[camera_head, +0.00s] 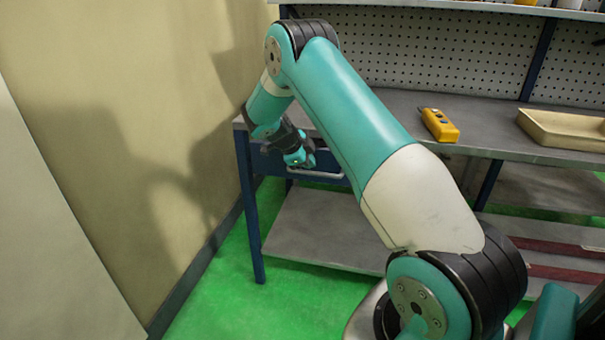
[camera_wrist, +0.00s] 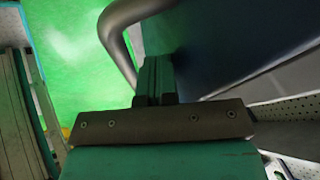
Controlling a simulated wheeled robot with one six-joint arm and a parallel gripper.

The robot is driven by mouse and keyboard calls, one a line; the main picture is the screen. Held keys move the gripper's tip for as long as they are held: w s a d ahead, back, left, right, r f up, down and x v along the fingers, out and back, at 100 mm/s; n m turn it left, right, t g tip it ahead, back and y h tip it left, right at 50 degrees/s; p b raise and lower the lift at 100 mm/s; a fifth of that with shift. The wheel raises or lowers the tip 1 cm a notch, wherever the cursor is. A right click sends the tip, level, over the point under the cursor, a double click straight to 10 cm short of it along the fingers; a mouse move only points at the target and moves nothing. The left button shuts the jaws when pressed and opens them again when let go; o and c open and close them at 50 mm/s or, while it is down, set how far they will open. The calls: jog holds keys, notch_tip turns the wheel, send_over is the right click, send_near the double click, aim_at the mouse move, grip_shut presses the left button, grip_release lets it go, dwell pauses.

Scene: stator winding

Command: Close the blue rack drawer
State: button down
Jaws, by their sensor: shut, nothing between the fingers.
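The blue drawer (camera_head: 264,160) is under the left end of the grey workbench top. Its grey bar handle (camera_head: 322,174) shows in the head view, and my arm hides much of the front. How far the drawer is open cannot be told. My gripper (camera_head: 303,160) is at the drawer front, close to the handle. In the wrist view my gripper (camera_wrist: 155,68) is shut and empty, with its fingertips against or very near the dark blue drawer face (camera_wrist: 225,45). The curved handle (camera_wrist: 116,38) is just left of the fingers, not between them. Contact cannot be told.
The workbench top (camera_head: 385,105) carries a yellow control box (camera_head: 439,125) and a tan tray (camera_head: 565,130). A lower shelf (camera_head: 325,230) and a blue leg (camera_head: 250,205) are below. A beige wall (camera_head: 130,90) stands close on the left. Green floor (camera_head: 225,290) is free in front.

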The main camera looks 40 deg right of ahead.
jog(key=shift+w+d, duration=0.45)
jog(key=shift+d, duration=0.25)
jog(key=s+a+r+m+t+p, duration=0.1)
jog(key=s+a+r+t+p, duration=0.2)
jog(key=a+r+t, duration=0.4)
jog(key=w+d+f+g, duration=0.1)
jog(key=w+d+f, duration=0.3)
jog(key=f, duration=0.3)
jog(key=shift+d+f+h+p, duration=0.25)
jog(key=shift+d+h+p, duration=0.05)
jog(key=shift+d, duration=0.5)
